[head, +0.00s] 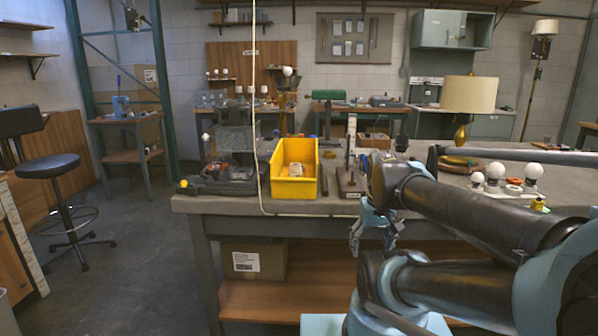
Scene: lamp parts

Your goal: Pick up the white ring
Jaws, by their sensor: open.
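A small pale ring (513,190), which looks like the white ring, lies on the right part of the workbench. It sits among white bulbs and an orange-red ring (515,181), and it is too small to see clearly. My gripper (372,243) hangs in front of the bench's front edge, below the level of its top. It is open, with nothing seen between its fingers. It is well to the left of the pale ring and apart from it. My arm crosses the right side of the view and hides part of the bench.
The workbench (240,207) carries a yellow bin (294,188) with a small item inside. White bulbs (495,171) stand at the right, near a lamp with a beige shade (468,95). A cardboard box (253,262) is on the lower shelf. Open floor lies at the left, beside a black stool (48,167).

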